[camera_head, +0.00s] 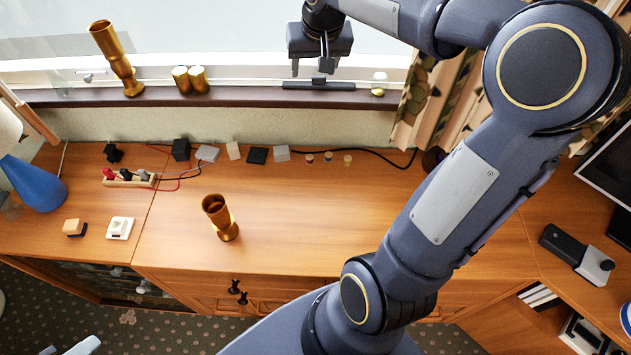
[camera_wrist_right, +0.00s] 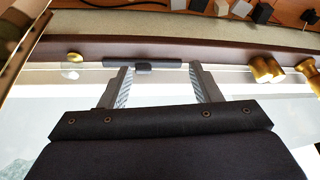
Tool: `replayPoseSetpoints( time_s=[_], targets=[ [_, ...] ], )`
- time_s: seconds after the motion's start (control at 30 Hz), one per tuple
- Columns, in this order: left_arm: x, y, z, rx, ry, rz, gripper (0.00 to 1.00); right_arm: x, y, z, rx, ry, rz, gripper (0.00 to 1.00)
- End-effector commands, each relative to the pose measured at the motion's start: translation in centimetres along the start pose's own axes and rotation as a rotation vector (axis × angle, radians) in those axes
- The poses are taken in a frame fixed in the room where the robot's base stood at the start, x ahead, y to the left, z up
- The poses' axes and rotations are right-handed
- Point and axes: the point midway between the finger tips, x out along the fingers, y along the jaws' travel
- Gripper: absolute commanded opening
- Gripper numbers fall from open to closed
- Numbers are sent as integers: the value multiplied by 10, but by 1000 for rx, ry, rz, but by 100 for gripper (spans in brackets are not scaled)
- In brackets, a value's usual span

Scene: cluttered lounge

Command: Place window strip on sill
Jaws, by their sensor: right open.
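The window strip (camera_head: 300,85) is a thin dark bar with a small raised block at its middle. It lies lengthwise on the brown window sill (camera_head: 240,96), and it also shows in the right wrist view (camera_wrist_right: 170,63). My right gripper (camera_head: 311,69) is over the strip with its fingers pointing down. In the right wrist view the gripper (camera_wrist_right: 160,69) is open and empty, its fingertips apart on either side of the block. I cannot tell whether they touch the strip. My left gripper is not in view.
On the sill stand a gold goblet-like vase (camera_head: 117,60), two gold cups (camera_head: 190,79) to the strip's left and a small gold-and-white item (camera_head: 379,84) to its right. A patterned curtain (camera_head: 415,100) hangs at right. The cabinet top (camera_head: 310,220) below has clear room.

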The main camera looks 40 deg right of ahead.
Motion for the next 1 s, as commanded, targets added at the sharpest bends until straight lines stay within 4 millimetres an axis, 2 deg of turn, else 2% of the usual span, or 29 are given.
replayPoseSetpoints(
  time_s=[0.03,0.2,0.3,0.43,0.5,0.6,1.0],
  targets=[
    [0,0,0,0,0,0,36,-15,-4,31,-40,2,-41,57],
    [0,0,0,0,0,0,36,-34,-18,137,-152,-11,-208,57],
    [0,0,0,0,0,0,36,-35,-24,191,-198,-11,-306,57],
    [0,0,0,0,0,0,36,-30,-32,243,-238,-9,-405,57],
    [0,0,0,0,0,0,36,-27,-35,260,-250,-8,-440,57],
    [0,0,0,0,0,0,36,-25,-38,272,-258,-6,-466,57],
    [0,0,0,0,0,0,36,-24,-38,274,-260,-8,-470,57]
  ],
)
